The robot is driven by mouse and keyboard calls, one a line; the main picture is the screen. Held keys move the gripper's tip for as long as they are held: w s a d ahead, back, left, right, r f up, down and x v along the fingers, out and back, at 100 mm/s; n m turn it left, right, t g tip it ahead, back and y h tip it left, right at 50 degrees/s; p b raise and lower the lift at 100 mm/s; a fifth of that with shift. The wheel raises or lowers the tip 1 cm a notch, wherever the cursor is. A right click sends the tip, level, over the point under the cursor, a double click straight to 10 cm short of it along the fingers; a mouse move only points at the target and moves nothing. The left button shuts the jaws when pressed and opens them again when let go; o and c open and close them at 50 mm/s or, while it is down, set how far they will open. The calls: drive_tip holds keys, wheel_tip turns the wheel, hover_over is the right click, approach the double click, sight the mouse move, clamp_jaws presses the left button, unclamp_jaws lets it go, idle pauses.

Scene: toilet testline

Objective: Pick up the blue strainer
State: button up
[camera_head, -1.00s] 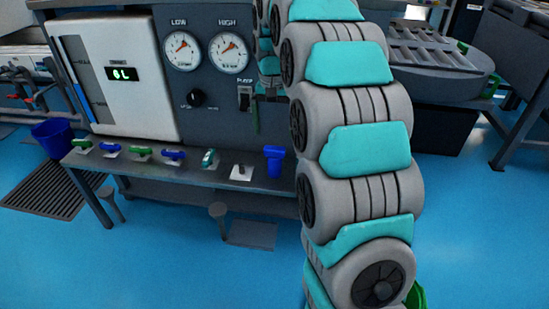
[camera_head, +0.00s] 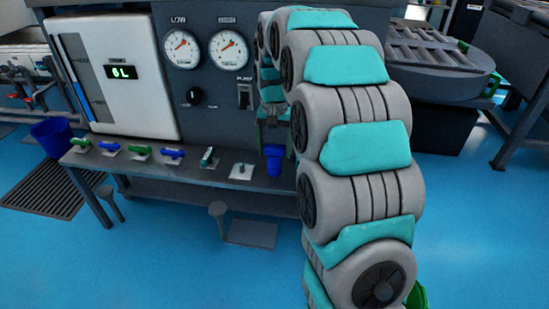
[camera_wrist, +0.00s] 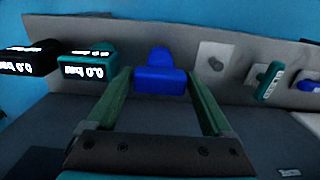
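The blue strainer (camera_head: 273,161) stands near the right end of the dark bench shelf, partly covered from above by my gripper in the head view. In the wrist view the blue strainer (camera_wrist: 160,74) shows a rounded top and a wider block-like part. My gripper (camera_wrist: 158,78) is open, with one green finger to the left of the strainer and one to the right. Gaps show between the fingers and the strainer. In the head view my gripper (camera_head: 272,134) is just above the strainer, and its fingertips are hard to make out.
A row of green and blue valves (camera_head: 140,152) on pale plates lies along the shelf (camera_head: 225,180). A pale plate (camera_wrist: 214,62) is beside the strainer. Teal (camera_wrist: 87,66) and black (camera_wrist: 27,62) display boxes reading 0.0 bar are at left in the wrist view. The gauge panel stands behind.

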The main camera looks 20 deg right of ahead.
drive_tip(key=c, duration=1.1)
drive_tip(key=shift+r, duration=0.1)
drive_tip(key=shift+r, duration=1.7)
drive_tip(key=s+a+r+p, duration=0.1)
drive_tip(key=s+a, duration=0.1)
drive_tip(key=s, duration=1.4)
drive_tip(key=shift+w+a+r+p, duration=0.1)
drive_tip(key=shift+r+p, duration=0.45)
drive_tip(key=shift+r, duration=0.85)
drive_tip(key=shift+a+r+p, duration=0.1)
drive_tip(key=shift+r+p, duration=0.4)
drive_tip(key=shift+r, duration=0.85)
